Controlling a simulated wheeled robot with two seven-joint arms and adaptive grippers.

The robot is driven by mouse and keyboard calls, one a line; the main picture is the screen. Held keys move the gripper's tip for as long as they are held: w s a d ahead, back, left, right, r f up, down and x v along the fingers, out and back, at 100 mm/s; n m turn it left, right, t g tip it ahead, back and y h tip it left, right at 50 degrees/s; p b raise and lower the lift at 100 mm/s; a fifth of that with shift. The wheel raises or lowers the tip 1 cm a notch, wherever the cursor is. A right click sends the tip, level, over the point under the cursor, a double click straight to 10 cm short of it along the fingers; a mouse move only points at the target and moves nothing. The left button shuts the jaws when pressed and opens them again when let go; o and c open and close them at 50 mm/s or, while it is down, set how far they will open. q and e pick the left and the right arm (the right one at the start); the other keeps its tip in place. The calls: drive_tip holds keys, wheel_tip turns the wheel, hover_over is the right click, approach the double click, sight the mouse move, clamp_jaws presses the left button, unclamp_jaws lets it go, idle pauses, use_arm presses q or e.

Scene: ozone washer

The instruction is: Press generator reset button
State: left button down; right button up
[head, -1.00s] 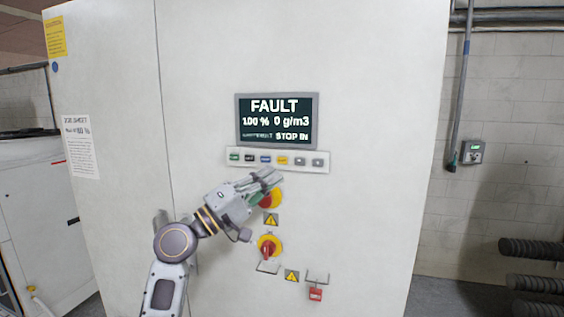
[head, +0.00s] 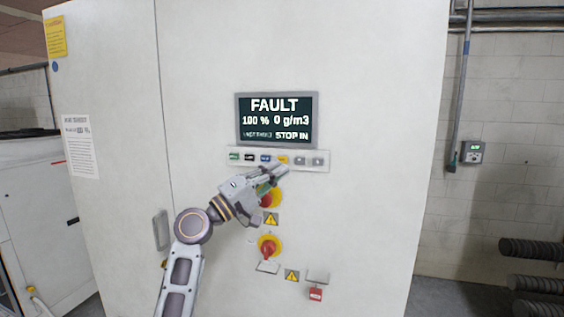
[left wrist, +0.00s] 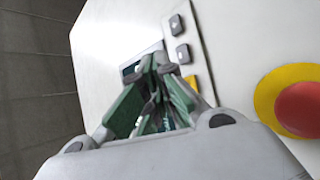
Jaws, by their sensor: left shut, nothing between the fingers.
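The white generator cabinet (head: 200,60) carries a display (head: 277,119) reading FAULT and STOP IN. Below it is a button strip (head: 324,168) with green, black, blue, yellow and two grey buttons; their labels are too small to read surely. The yellow button (head: 282,159) is partly visible in the left wrist view (left wrist: 192,83), beside the fingers. My left gripper (head: 283,172) is shut and empty, its fingertips just below the yellow button in the head view. It fills the middle of the left wrist view (left wrist: 155,62). I cannot tell whether it touches the panel. My right gripper is out of view.
A red emergency stop on yellow (head: 273,197) sits directly below the strip, partly behind my left gripper. Lower are a warning sign (head: 271,219), a red-yellow rotary switch (head: 269,248) and a red padlock (head: 316,294). A door handle (head: 160,230) is left of my arm.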

use_arm(q)
drive_tip(key=shift+w+d+b, duration=0.25)
drive_tip(key=shift+w, duration=0.55)
drive_tip(key=shift+w+d+b, duration=0.25)
drive_tip(key=shift+w, duration=0.55)
drive_tip(key=shift+w+d+b, duration=0.25)
drive_tip(key=shift+w+b, duration=0.2)
drive_tip(key=shift+w, duration=0.35)
idle(1.6)
drive_tip(key=shift+s, duration=0.1)
idle(0.3)
drive_tip(key=shift+s+a, duration=0.25)
drive_tip(key=shift+s, duration=0.45)
drive_tip(key=shift+s, duration=0.1)
drive_tip(key=shift+s+a+p, duration=0.1)
drive_tip(key=shift+s+a, duration=0.15)
drive_tip(key=shift+s, duration=0.5)
drive_tip(key=shift+s+a+p, duration=0.1)
drive_tip(key=shift+s+a, duration=0.15)
drive_tip(key=shift+s, duration=0.55)
drive_tip(key=shift+s+a+p, duration=0.1)
drive_tip(key=shift+s+a, duration=0.15)
drive_tip(key=shift+s, duration=0.5)
